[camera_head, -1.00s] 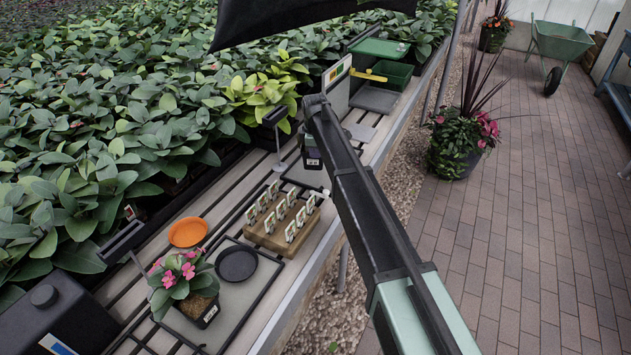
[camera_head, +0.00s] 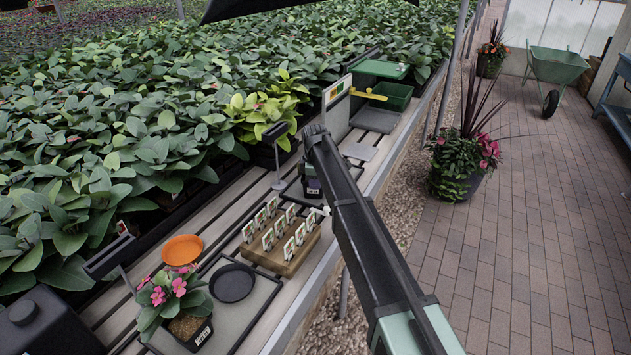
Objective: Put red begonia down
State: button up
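A potted plant with pink-red flowers (camera_head: 176,314) stands upright in a square black pot at the lower left of the bench, well apart from my arm. A dark pot with a pale label (camera_head: 313,187) shows just below the far end of my arm, over or on a dark-framed tray. Most of that pot, and any plant in it, is hidden by the arm. My gripper's fingers are hidden too, so I cannot see whether they hold this pot or whether it rests on the tray.
A wooden block with several white labels (camera_head: 284,250), a black saucer (camera_head: 232,283) and an orange saucer (camera_head: 182,250) sit on the slatted bench. A green bin (camera_head: 393,96) stands farther back.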

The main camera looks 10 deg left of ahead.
notch_tip(320, 180, up, 12)
jog(key=s+p, duration=0.1)
jog(key=p, duration=1.1)
jog(key=shift+s, duration=0.2)
jog(key=shift+s+d+r, duration=0.1)
jog(key=s+d+m, duration=0.6)
jog(key=s+d, duration=0.3)
jog(key=s, duration=0.4)
jog(key=s+d+m+g, duration=0.1)
jog(key=s+d+m, duration=0.5)
jog(key=s+d, duration=0.3)
jog(key=s+d+m, duration=0.6)
jog(key=s+d, duration=0.3)
jog(key=s, duration=0.7)
jog(key=shift+s, duration=0.35)
jog(key=shift+d, duration=0.1)
jog(key=shift+o, duration=0.5)
